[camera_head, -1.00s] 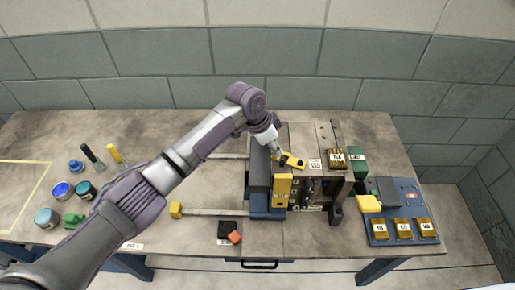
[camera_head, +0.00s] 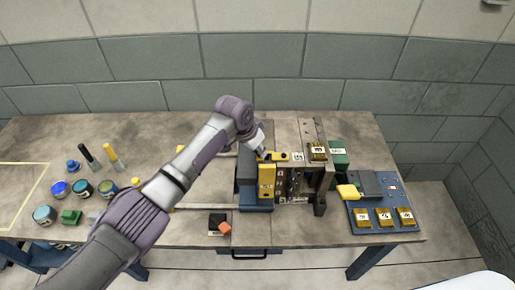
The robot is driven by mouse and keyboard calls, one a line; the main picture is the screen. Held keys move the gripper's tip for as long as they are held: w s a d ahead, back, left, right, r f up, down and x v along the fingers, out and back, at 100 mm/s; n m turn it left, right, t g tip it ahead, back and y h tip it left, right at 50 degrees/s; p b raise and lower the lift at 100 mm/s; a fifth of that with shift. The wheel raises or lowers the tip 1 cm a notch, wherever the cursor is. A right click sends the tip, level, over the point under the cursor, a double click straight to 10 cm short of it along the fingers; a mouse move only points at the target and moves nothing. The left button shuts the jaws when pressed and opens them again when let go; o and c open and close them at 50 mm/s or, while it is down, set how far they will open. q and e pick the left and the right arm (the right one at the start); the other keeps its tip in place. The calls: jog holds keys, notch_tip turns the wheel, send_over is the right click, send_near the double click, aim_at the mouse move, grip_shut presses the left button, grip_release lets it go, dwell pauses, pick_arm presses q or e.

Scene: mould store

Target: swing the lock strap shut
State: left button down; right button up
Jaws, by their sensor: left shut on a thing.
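The yellow lock strap (camera_head: 280,156) lies across the top of the dark mould (camera_head: 291,184), roughly level in the picture, with a dark spot near its right end. My left gripper (camera_head: 263,154) reaches in from the left and is shut on the strap's left end. The fingertips are small and partly hidden by my wrist. A yellow block (camera_head: 266,180) sits on the mould's front left, beside a blue-grey plate (camera_head: 247,175). My right gripper is not in view.
Jars (camera_head: 59,189) and two upright tools (camera_head: 113,156) stand at the bench's left. A blue tray (camera_head: 391,203) with brass blocks is at the right. A green block (camera_head: 339,157) stands behind right.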

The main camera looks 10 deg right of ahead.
pick_arm(q)
jog(key=shift+f, duration=0.1)
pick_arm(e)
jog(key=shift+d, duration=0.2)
pick_arm(q)
jog(key=c, duration=1)
grip_release()
jog(key=shift+d, duration=0.1)
jog(key=shift+o, duration=0.2)
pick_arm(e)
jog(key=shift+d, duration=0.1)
pick_arm(q)
jog(key=shift+s+a+r, duration=0.1)
jog(key=shift+a+r, duration=0.1)
jog(key=shift+r, duration=0.3)
jog(key=v, duration=1.1)
